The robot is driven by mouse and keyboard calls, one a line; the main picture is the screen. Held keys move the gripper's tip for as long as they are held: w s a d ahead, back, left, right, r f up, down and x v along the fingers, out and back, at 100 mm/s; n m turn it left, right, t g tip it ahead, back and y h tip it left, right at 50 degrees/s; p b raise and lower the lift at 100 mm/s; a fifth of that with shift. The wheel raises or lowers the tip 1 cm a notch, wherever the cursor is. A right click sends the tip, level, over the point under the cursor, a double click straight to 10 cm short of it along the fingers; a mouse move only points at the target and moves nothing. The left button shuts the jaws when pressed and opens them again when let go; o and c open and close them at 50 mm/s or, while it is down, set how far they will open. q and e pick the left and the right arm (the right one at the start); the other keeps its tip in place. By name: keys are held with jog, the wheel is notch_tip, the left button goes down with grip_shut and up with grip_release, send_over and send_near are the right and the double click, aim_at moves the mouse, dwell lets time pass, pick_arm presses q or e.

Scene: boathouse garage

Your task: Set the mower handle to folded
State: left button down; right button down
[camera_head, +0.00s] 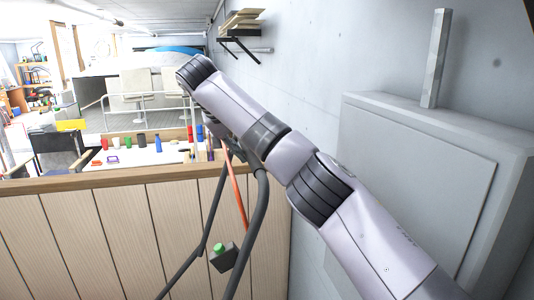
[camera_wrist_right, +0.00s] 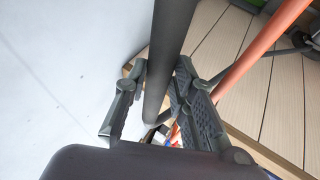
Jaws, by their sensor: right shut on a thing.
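The mower handle (camera_head: 260,210) is a dark grey tube frame rising in front of a wood-panelled front in the head view. It carries a small dark box (camera_head: 222,258) with a green button on top. An orange bar (camera_head: 235,187) runs between its tubes. My right gripper (camera_head: 232,148) is at the top of the handle, partly hidden by my own arm. In the right wrist view, the right gripper (camera_wrist_right: 160,68) has its fingers on both sides of the handle's dark tube (camera_wrist_right: 170,40) and is shut on it. My left gripper is not in view.
A wooden counter edge (camera_head: 100,184) with vertical panels stands behind the handle, with several coloured items on the surface beyond. A large grey cabinet (camera_head: 420,180) is at the right, against the pale wall. A shelf with boards (camera_head: 240,22) hangs high on the wall.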

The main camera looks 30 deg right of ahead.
jog(key=shift+w+a+r, duration=0.15)
jog(key=shift+a+r, duration=0.15)
jog(key=shift+a, duration=0.1)
jog(key=c, duration=1.8)
grip_release()
jog(key=shift+o, duration=1.1)
jog(key=shift+a+f, duration=0.1)
jog(key=shift+a, duration=0.05)
jog(key=v, duration=1.2)
